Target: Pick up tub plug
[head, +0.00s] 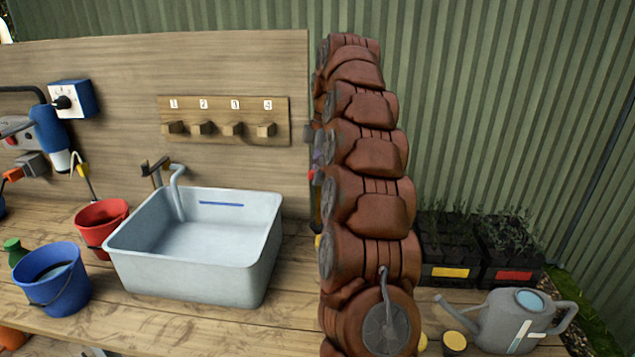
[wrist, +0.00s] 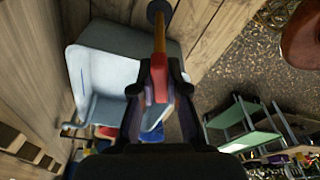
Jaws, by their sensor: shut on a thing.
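My gripper (wrist: 161,85) is in the middle of the wrist view, with its dark fingers shut on a red part of a long thing. This thing, which looks like the tub plug (wrist: 159,40), has an orange-yellow stem and a dark round end pointing to the top of the view. It is held clear, with the pale tub (wrist: 100,70) beside and beyond it. In the head view the tub (head: 185,275) stands on the bench, and a blue line shows on its inner back wall.
A red bucket (head: 100,222) and a blue bucket (head: 55,282) stand left of the tub. A board (head: 225,108) with numbered, bare pegs is on the wall above. A grey watering can (head: 500,322) and planted crates (head: 445,250) are right of my arm.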

